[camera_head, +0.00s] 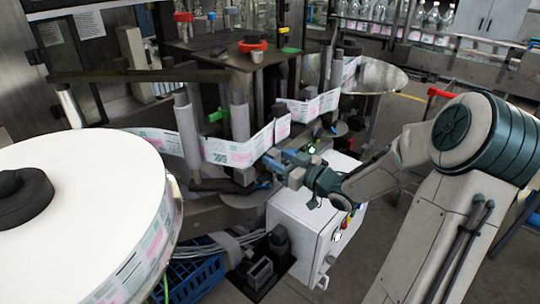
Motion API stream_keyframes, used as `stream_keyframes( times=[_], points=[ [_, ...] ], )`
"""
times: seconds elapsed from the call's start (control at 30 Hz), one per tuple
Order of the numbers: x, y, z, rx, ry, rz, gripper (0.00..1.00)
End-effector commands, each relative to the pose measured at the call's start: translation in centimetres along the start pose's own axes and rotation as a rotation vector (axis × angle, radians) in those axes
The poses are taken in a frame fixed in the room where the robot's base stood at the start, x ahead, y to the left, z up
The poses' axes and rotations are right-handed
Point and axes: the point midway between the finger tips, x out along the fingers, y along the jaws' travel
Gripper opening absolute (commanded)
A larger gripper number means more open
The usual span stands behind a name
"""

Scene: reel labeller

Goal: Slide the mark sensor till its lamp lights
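My gripper (281,161) reaches from the right to the label web (238,152), near where the web bends towards the back. Blue parts show at its fingertips, beside the web's lower edge. The fingers are small and overlap the machine parts behind, so I cannot tell whether they are open or hold anything. I cannot clearly pick out the mark sensor; it may be hidden at the gripper. A small green light (312,149) shows just behind the gripper, but I cannot tell whether it is the sensor's lamp.
A large white label reel (85,205) fills the left foreground. Grey rollers (187,130) guide the web. A white control box (305,222) with coloured buttons stands below my gripper. A blue crate (193,278) and cables lie on the floor. Bottles (432,20) line the conveyor behind.

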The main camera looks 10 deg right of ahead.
Motion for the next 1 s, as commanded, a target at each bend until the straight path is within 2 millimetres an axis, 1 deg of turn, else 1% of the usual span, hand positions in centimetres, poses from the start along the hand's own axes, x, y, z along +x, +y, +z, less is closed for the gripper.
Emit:
stream_keyframes(
  times=[0.03,0.2,0.3,0.4,0.5,0.6,1.0],
  points=[
    [-1.3,0.2,0.1,-0.004,-0.002,0.006,0.40],
    [-5.3,0.2,0.1,-0.002,-0.003,0.008,0.40],
    [-7.3,0.1,0.1,-0.002,-0.002,0.006,0.40],
    [-8.8,0.2,0.1,-0.003,-0.001,0.005,0.40],
    [-9.8,0.1,0.1,-0.001,-0.001,0.003,0.40],
    [-10.3,0.1,0.0,0.000,-0.001,0.003,0.40],
    [-10.4,0.1,0.0,0.000,0.000,0.001,0.40]
  ],
)
